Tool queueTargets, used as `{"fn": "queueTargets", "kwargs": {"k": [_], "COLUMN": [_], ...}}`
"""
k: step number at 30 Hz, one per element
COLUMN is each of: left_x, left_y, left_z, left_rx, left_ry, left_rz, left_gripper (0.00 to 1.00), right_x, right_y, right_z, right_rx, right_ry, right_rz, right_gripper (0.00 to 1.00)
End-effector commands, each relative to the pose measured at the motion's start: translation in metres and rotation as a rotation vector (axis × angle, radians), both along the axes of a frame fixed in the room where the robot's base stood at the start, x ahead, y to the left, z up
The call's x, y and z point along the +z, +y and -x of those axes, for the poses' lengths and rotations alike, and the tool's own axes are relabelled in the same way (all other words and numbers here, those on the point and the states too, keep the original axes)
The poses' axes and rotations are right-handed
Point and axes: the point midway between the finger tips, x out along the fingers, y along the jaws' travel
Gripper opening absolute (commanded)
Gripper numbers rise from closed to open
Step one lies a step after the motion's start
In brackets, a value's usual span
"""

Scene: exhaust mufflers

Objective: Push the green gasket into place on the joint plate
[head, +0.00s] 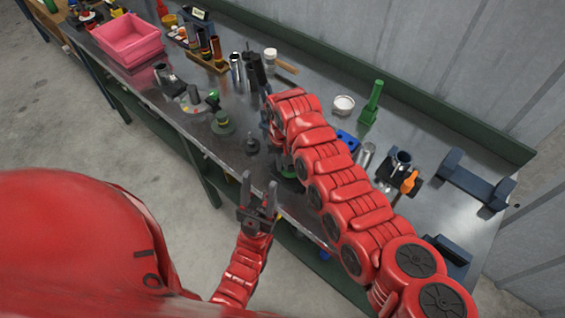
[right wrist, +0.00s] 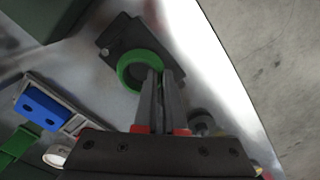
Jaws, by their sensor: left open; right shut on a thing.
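The green gasket (right wrist: 128,66) is a thick ring in the right wrist view. It lies over the dark grey joint plate (right wrist: 112,34), which has a small hole near its left corner. My right gripper (right wrist: 160,76) is shut on the ring's lower right edge. I cannot tell whether the ring sits flush on the plate or is slightly raised. My left gripper (head: 259,196) is open and empty in front of the bench's near edge.
The metal bench (head: 226,155) holds a pink bin (head: 128,40), a green-based part (head: 222,123), a white cup (head: 344,104), a green upright tool (head: 372,102) and a dark stand (head: 476,180). A blue block (right wrist: 40,108) lies left of the plate.

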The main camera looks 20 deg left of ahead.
Motion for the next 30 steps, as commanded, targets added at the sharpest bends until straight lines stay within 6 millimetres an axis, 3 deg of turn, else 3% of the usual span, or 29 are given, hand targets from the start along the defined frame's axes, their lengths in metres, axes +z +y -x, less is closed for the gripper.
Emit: {"fn": "queueTargets", "kwargs": {"k": [11,26,27,30], "left_x": [-0.009,-0.011,-0.011,-0.011], "left_y": [0.0,0.0,0.0,0.0], "left_z": [0.0,0.0,0.0,0.0], "left_rx": [0.0,0.0,0.0,0.0], "left_ry": [0.0,0.0,0.0,0.0], "left_rz": [0.0,0.0,0.0,0.0], "left_gripper": [0.5,0.5,0.5,0.5], "right_x": [-0.012,-0.014,-0.014,-0.015], "right_y": [0.0,0.0,0.0,0.0], "right_z": [0.0,0.0,0.0,0.0], "right_rx": [0.0,0.0,0.0,-0.001], "right_ry": [-0.001,0.0,0.0,0.001], "right_rz": [0.0,-0.001,-0.001,0.0], "right_gripper": [0.0,0.0,0.15,0.33]}}
